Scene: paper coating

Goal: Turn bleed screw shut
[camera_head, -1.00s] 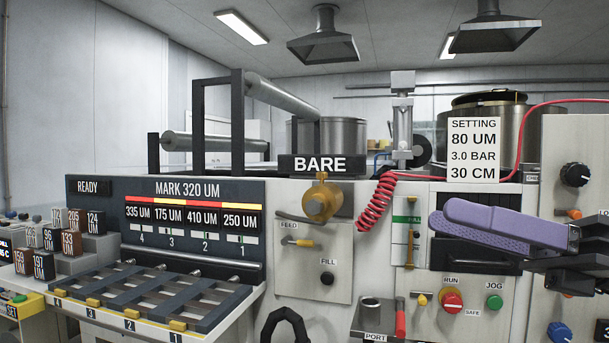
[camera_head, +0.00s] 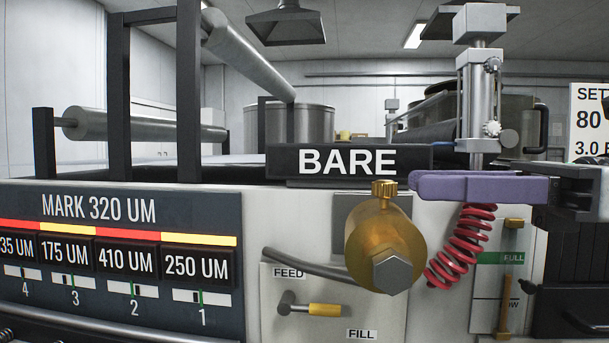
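The bleed screw (camera_head: 384,190) is a small knurled brass knob on top of a brass cylinder (camera_head: 378,243) with a grey hex end, mounted on the machine's front panel. My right gripper (camera_head: 420,184), with purple fingers, comes in from the right, level with the knob. Its fingertips are just right of the knob, with a small gap between in the picture. The fingers are seen side-on, one in front of the other, so their opening does not show. My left gripper is not in view.
A black BARE sign (camera_head: 348,161) stands just behind the knob. A red coiled hose (camera_head: 463,245) hangs below my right gripper. A FEED lever (camera_head: 312,308) with a yellow handle is below left. The display panel (camera_head: 130,205) fills the left.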

